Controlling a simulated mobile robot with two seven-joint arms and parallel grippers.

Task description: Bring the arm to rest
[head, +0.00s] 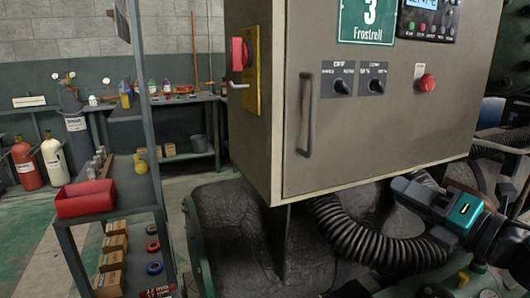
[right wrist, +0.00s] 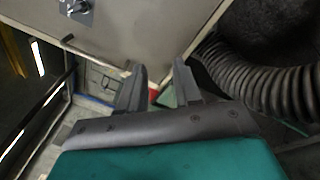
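My right gripper (head: 408,188) is at the right of the head view, below the lower right part of a grey control cabinet (head: 400,120). Its teal body shows, with dark fingers pointing up and left. In the right wrist view the two fingers of the gripper (right wrist: 158,75) stand apart, with nothing seen held between them. The cabinet (right wrist: 150,30) fills the top of that view. My left gripper is not in view.
A black corrugated hose (head: 365,245) curves close below and beside my right gripper; it also shows in the wrist view (right wrist: 255,80). The cabinet has a door handle (head: 307,115) and a red button (head: 427,83). A shelf with a red bin (head: 85,200) stands at left.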

